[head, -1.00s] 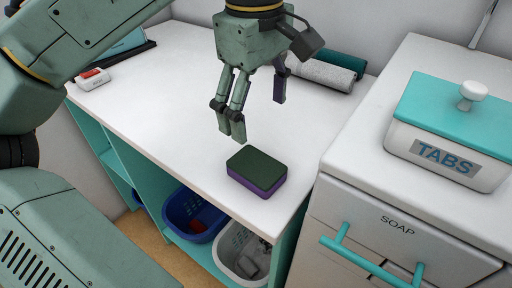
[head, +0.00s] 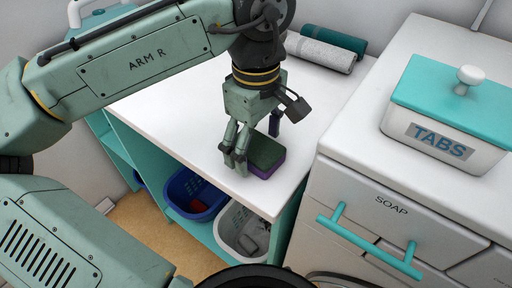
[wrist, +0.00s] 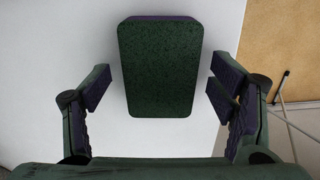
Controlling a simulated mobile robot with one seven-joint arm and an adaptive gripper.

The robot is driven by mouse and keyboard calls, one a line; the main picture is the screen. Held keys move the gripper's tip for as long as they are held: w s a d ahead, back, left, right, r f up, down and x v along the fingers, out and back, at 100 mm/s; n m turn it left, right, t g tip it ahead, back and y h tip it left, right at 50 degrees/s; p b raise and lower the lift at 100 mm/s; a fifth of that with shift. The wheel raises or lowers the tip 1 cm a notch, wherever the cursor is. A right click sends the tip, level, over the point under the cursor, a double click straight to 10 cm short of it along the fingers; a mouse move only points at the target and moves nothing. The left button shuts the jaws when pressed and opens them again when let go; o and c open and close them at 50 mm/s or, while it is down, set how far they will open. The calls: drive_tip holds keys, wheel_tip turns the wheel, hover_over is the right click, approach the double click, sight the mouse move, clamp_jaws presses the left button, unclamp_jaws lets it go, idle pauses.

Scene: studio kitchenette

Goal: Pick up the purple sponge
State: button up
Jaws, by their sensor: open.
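The purple sponge (head: 267,171) has a dark green scouring top and lies flat on the white counter near its front right corner. In the wrist view the sponge (wrist: 160,68) shows its green face, with a thin purple edge at the far end. My gripper (head: 256,146) is open above the sponge, with one finger at its left and the other at its far right. In the wrist view my gripper (wrist: 158,92) has a finger on each side of the sponge, with a gap at both sides. The fingers partly hide the sponge in the head view.
Rolled grey and teal towels (head: 321,53) lie at the back of the counter (head: 165,101). A white cabinet with a SOAP drawer (head: 390,207) and a TABS box (head: 445,115) stands at the right. Blue (head: 196,194) and white (head: 240,229) baskets sit on the shelf below.

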sight(255, 147)
drive_tip(key=shift+c, duration=0.3)
drive_tip(key=c, duration=0.8)
drive_tip(key=shift+o, duration=0.2)
drive_tip(key=shift+r, duration=0.15)
drive_tip(key=shift+r, duration=0.6)
wheel_tip(255, 147, up, 2)
drive_tip(key=shift+s+a+r+b, duration=0.1)
drive_tip(key=shift+b, duration=0.4)
drive_tip(key=s+a+r+b, duration=0.1)
drive_tip(key=s+a+b, duration=0.1)
drive_tip(key=s+a, duration=0.7)
drive_tip(key=s, duration=0.3)
drive_tip(key=shift+s+a+r, duration=0.2)
drive_tip(key=shift+s, duration=0.2)
